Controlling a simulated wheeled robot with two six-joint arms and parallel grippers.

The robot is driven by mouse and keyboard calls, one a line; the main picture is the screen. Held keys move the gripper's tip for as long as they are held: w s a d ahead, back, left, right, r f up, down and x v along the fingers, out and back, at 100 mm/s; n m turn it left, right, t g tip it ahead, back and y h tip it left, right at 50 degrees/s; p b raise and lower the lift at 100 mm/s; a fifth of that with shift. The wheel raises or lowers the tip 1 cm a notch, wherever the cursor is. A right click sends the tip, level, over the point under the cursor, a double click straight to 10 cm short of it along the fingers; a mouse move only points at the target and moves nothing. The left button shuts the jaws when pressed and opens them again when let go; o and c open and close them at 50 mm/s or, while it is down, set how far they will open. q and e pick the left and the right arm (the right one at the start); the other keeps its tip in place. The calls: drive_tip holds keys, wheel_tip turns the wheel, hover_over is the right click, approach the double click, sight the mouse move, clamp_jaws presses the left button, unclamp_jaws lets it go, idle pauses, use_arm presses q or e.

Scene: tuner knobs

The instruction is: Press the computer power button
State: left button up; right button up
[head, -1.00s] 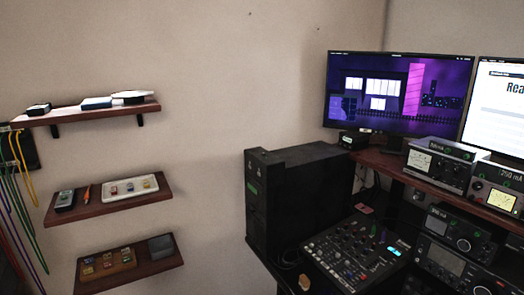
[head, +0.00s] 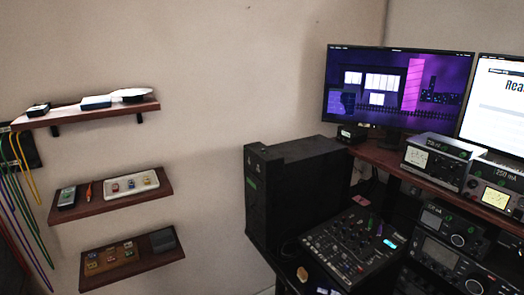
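The black computer tower (head: 300,198) stands left of the desk equipment, its narrow front panel facing left. The front panel (head: 255,190) carries small light marks near its top and a small green patch below them. I cannot tell which of these, if any, is the power button. Neither of my grippers shows in the head view.
A mixer (head: 350,246) with knobs and a lit display sits right of the tower. A monitor (head: 396,88) and meters (head: 440,160) stand on the wooden desk. Wall shelves (head: 112,200) with small items hang at left. Cables (head: 25,190) hang at far left.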

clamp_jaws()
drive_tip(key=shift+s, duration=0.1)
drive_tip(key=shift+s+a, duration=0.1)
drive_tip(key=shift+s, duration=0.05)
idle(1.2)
